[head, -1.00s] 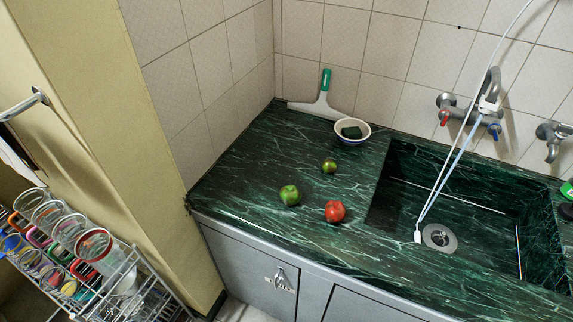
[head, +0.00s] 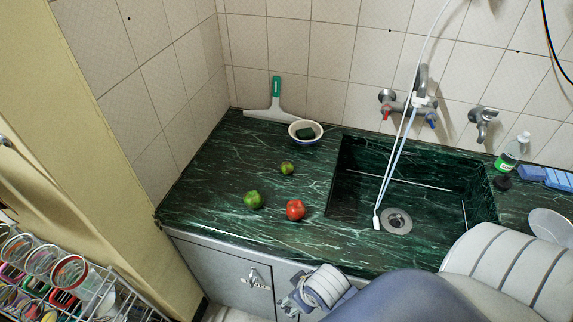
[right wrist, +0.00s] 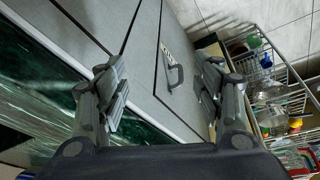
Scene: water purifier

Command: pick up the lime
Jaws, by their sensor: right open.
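A small round green fruit, which looks like the lime (head: 287,168), lies on the dark green marble counter (head: 215,165), in front of the bowl. A larger green fruit (head: 253,200) lies nearer the front left, and a red fruit (head: 295,210) to its right. My right gripper (head: 292,300) is low in front of the counter's front edge, below the fruits and apart from them. In the right wrist view its fingers (right wrist: 162,85) are spread and empty, with the cabinet front behind them. No fruit shows in that view. My left gripper is out of view.
A bowl (head: 294,137) with a dark green item and a squeegee (head: 276,90) stand by the back wall. The sink (head: 440,195) with a hanging hose is to the right. A wire rack (head: 125,300) of jars stands at lower left.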

